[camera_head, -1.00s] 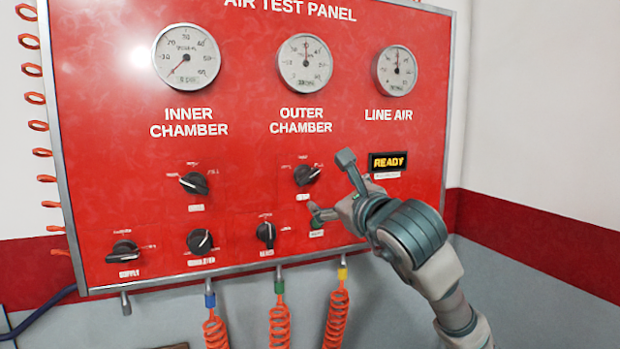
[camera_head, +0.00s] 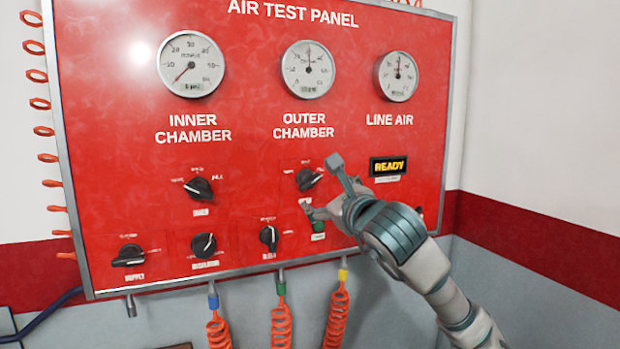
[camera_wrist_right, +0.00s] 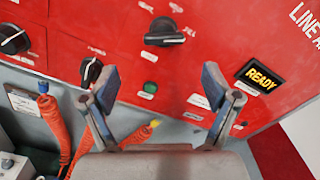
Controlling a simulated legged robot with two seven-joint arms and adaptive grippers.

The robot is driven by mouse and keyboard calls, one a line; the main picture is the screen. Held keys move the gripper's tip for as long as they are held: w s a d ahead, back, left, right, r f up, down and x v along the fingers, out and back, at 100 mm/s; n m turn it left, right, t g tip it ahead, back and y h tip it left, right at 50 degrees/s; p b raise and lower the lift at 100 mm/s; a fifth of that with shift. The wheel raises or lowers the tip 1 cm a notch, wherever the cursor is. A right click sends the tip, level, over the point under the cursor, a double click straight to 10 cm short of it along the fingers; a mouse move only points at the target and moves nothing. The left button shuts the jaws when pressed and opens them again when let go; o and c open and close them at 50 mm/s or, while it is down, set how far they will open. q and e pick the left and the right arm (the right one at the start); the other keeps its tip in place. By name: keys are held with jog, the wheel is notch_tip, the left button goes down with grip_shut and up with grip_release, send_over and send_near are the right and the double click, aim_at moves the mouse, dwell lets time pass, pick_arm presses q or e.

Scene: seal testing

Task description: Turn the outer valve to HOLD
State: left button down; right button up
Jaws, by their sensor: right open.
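The outer valve is a black knob (camera_head: 308,180) below the OUTER CHAMBER gauge (camera_head: 308,69) on the red panel. My right gripper (camera_head: 321,185) is open and empty, just right of and in front of the knob, one finger above and one below. In the right wrist view the knob (camera_wrist_right: 162,31) shows beyond the open fingers (camera_wrist_right: 160,82), apart from them. My left gripper is not in view.
A green button (camera_head: 318,226) is just below the gripper. A READY display (camera_head: 388,166) is to the right. Coiled orange hoses (camera_head: 282,325) hang underneath.

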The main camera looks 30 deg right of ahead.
aim_at(313, 183)
jog(key=w+p, duration=0.1)
jog(key=w, duration=0.1)
jog(key=w+p, duration=0.1)
jog(key=w, duration=0.2)
jog(key=w+d+p, duration=0.1)
jog(key=w, duration=0.2)
jog(key=shift+w+r, duration=0.1)
jog(key=shift+w, duration=0.15)
jog(key=shift+w+a, duration=0.15)
jog(key=shift+w, duration=0.15)
jog(key=shift+s, duration=0.15)
jog(key=c, duration=1.1)
